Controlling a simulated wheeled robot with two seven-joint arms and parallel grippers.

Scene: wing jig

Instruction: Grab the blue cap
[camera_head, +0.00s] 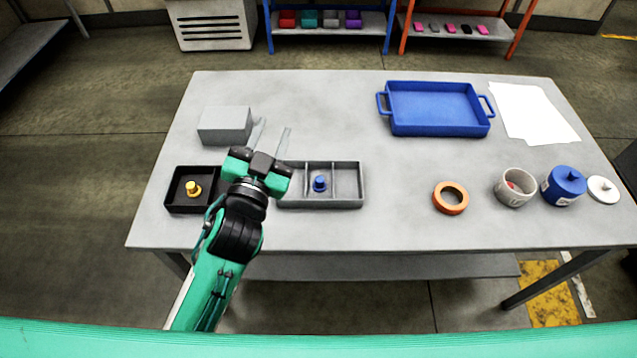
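A small blue cap (319,183) with a wider base sits upright in a compartment of the grey divided tray (335,204) at the table's middle. My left gripper (271,139) is above the table, to the left of and beyond the blue cap, with its two fingers spread apart and nothing between them. Its body hides the left part of the divided tray. My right gripper is not in view.
A black tray with a yellow cap (193,189) is left of my arm. A grey box (225,126) stands behind. A blue handled tray (436,130), orange ring (463,206), white cup (510,194) and blue jar (556,198) are right. The table's middle is clear.

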